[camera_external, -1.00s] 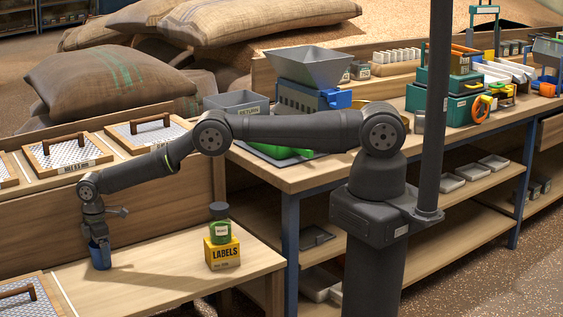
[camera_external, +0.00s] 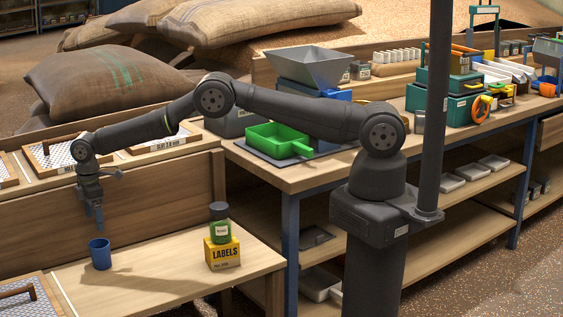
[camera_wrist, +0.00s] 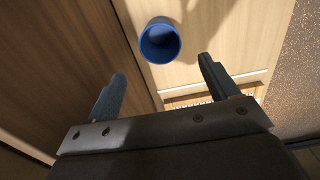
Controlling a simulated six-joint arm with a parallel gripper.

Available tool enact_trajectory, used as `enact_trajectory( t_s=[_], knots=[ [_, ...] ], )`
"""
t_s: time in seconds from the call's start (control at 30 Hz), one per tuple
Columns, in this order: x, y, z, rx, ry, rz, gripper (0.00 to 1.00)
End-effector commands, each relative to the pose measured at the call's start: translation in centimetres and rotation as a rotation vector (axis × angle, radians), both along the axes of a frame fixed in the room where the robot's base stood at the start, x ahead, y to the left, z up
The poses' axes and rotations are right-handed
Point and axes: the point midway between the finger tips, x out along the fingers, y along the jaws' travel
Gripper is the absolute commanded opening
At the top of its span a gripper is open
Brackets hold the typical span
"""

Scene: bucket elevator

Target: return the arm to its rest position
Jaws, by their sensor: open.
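My gripper (camera_external: 98,215) is open and empty, pointing down a little above a blue cup (camera_external: 101,255). The cup stands upright on the low wooden bench at the left. In the wrist view, my gripper's two fingers (camera_wrist: 160,85) are spread apart, and the blue cup (camera_wrist: 160,42) is seen from above, beyond the fingertips and apart from them. The cup looks empty, though its inside is dark.
A yellow labels box (camera_external: 222,254) with a green jar (camera_external: 220,225) on top stands right of the cup. A green tray (camera_external: 272,139) and a grey hopper (camera_external: 312,66) are on the higher bench. Framed mesh screens (camera_external: 55,152) line the back left ledge.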

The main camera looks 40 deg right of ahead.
Motion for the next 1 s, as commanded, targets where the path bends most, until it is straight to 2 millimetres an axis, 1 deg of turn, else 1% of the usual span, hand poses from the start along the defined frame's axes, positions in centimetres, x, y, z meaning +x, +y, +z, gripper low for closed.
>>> enact_trajectory(
  t_s=[0.2,0.33,0.47,0.6,0.7,0.9,1.0],
  knots=[
    [0.0,0.0,-0.2,0.000,0.000,0.000,0.80],
    [0.0,0.0,-1.3,-0.001,0.001,0.000,0.80],
    [0.0,0.0,-3.4,-0.002,0.002,0.000,0.80],
    [-0.1,-0.1,-6.2,-0.003,0.002,0.000,0.80],
    [-0.1,-0.1,-7.9,-0.002,0.001,0.000,0.80],
    [0.0,0.0,-11.0,-0.001,0.000,0.000,0.80],
    [-0.1,0.0,-12.2,0.000,0.000,0.000,0.80]
  ],
)
